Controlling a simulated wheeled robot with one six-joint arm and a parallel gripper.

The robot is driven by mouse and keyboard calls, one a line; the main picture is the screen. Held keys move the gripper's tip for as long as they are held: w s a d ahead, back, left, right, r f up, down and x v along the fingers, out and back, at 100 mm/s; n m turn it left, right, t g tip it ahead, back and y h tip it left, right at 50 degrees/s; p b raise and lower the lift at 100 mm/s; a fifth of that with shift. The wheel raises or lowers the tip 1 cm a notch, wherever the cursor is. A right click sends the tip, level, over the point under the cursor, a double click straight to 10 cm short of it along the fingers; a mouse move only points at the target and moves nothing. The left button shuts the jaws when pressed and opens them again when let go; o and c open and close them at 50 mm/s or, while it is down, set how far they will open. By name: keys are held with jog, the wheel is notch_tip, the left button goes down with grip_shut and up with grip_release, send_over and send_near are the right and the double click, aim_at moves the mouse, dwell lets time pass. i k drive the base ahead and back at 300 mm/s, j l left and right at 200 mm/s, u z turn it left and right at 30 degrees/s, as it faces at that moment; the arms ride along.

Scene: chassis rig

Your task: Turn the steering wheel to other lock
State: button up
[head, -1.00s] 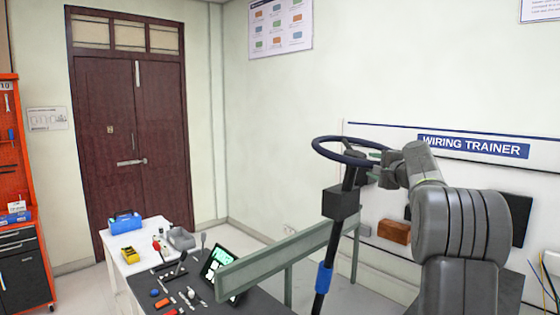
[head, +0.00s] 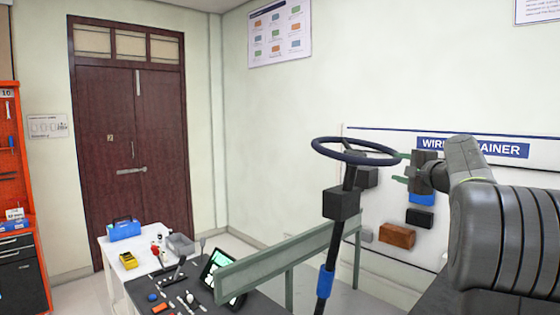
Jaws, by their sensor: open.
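The steering wheel (head: 332,154) is a dark blue ring seen nearly edge-on in the head view. It sits on top of a tilted steering column with a black box (head: 341,204) and a blue sleeve (head: 325,282). My gripper (head: 399,167) is just right of the wheel, with its thin greenish fingers spread apart and pointing left toward the rim. The fingers look empty. The upper fingertip overlaps the rim's right edge in the picture, and I cannot tell whether it touches.
Behind my gripper is a wiring trainer panel (head: 375,134) with coloured blocks, including a brown one (head: 397,236). A bench at lower left holds tools, a tablet (head: 222,277) and a blue box (head: 124,229).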

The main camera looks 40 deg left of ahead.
aim_at(351, 156)
jog(key=k+j, duration=0.1)
jog(key=j, duration=0.85)
jog(key=k+j+z, duration=0.1)
jog(key=j, duration=0.4)
jog(key=k+j, duration=0.15)
jog(key=j, duration=0.35)
jog(key=i+j+z, duration=0.15)
jog(key=j, duration=0.2)
jog(key=i, duration=0.05)
